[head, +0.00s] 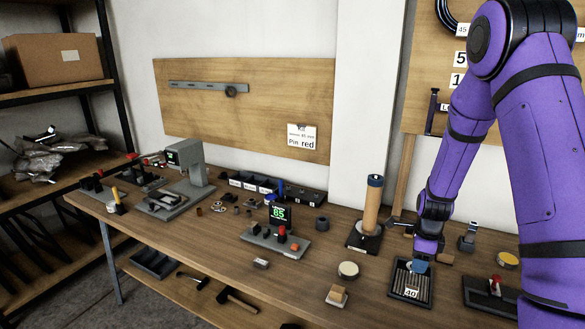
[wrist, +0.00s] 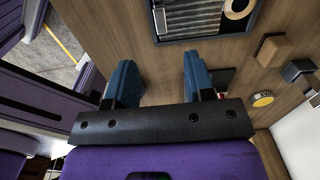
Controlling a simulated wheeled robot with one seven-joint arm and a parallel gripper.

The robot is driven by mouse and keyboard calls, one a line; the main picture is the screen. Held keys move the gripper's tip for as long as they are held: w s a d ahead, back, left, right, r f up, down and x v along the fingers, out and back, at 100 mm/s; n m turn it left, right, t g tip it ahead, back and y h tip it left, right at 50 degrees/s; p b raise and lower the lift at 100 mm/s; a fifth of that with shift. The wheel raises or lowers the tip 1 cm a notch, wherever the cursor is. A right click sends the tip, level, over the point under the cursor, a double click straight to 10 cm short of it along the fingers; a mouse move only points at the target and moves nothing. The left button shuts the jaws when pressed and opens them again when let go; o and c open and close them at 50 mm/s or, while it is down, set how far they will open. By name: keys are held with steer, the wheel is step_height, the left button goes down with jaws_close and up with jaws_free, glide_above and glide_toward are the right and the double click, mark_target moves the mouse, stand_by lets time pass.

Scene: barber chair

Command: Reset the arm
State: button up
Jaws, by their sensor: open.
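My purple arm comes in from the right side of the head view and reaches down over the workbench. My gripper (head: 419,264) is at the tray marked 40 (head: 396,291), close over its far part; I cannot tell whether it touches. In the wrist view my gripper (wrist: 160,76) has its two blue fingers spread apart, with only bare wood between them. The ribbed tray (wrist: 158,34) shows at the top of that view, beyond the fingers, with a pale round piece on it.
Near my gripper stand a wooden cylinder on a dark base (head: 371,208), a round pale disc (head: 348,270) and a yellow-topped disc (head: 507,260). A green 85 display (head: 279,213) stands mid-bench. Shelves (head: 60,95) stand left.

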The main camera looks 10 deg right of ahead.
steer(key=s+a+r+n+t, duration=0.1)
steer(key=s+a+r+n, duration=0.25)
steer(key=r, duration=0.45)
steer(key=s+a+r+n+t, duration=0.1)
steer(key=s+a+r+n, duration=0.1)
steer(key=r+n, duration=0.5)
steer(key=s+a+r+n+t, duration=0.1)
steer(key=s+a+r+n, duration=0.15)
steer(key=r, duration=0.75)
steer(key=s+a+r+n+t, duration=0.1)
steer(key=s+a+r+n, duration=0.1)
steer(key=s+r+n, duration=0.3)
steer(key=s+a+r+n+t, duration=0.1)
steer(key=s+a+r+n, duration=0.2)
steer(key=s, duration=1)
step_height(320, 180, up, 3)
steer(key=n, duration=0.3)
steer(key=shift+s+f+n, duration=0.15)
steer(key=shift+s+n, duration=0.15)
